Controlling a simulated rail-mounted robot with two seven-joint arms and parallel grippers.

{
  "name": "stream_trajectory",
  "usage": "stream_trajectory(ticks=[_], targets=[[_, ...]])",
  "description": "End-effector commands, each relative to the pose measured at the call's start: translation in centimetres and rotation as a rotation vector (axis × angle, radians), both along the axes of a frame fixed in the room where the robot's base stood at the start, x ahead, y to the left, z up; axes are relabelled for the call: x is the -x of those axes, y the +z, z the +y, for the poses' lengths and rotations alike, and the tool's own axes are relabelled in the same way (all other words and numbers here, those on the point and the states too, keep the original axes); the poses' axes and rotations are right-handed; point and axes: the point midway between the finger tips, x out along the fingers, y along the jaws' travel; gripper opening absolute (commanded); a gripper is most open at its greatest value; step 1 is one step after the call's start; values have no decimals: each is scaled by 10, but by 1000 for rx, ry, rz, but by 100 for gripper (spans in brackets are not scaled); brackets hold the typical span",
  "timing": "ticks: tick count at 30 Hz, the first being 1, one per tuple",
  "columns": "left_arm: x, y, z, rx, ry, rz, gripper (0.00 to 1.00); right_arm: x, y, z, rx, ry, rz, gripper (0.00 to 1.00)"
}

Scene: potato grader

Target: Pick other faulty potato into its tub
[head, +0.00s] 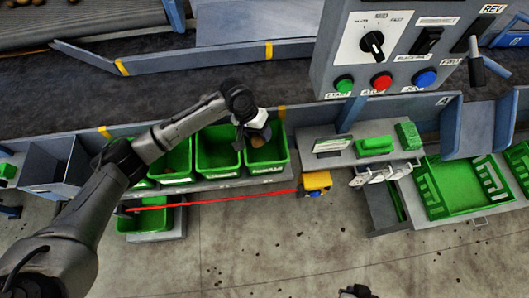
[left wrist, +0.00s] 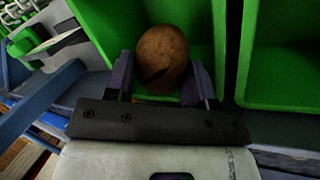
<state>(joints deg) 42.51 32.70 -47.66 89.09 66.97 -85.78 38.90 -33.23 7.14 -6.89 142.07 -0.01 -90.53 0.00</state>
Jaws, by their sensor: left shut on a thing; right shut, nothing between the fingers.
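My left gripper (head: 258,135) is shut on a brown potato (left wrist: 162,55), which shows a dark slit-like mark in the left wrist view. The fingers (left wrist: 160,82) sit on either side of it. In the head view the gripper is over the rightmost green tub (head: 266,169) of the row, and the wrist view shows green tub walls (left wrist: 206,22) around and beyond the potato. The potato's height above the tub floor is hard to tell. My right gripper (head: 357,291) barely shows as a dark shape at the bottom edge, shut and empty.
More green tubs (head: 218,172) stand left of it, some holding potatoes. A lower tub (head: 148,220) sits beneath. A control box (head: 400,55) hangs over the dark conveyor (head: 200,95).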

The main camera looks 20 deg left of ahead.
Motion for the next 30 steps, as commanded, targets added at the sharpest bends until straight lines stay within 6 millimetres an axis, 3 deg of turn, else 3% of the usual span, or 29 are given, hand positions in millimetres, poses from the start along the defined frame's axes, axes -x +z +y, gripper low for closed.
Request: stream_trajectory(ticks=[8,9,18,26,30], targets=[[0,0,0,0,0,0,25,0,-1,0,1,1,0,0],[0,0,0,0,0,0,51,0,-1,0,1,1,0,0],[0,0,0,0,0,0,79,0,-1,1,-4,-3,0,0],[0,0,1,0,1,0,79,0,-1,3,-8,-6,0,0],[0,11,4,0,0,-1,79,0,2,3,-9,-5,0,0]])
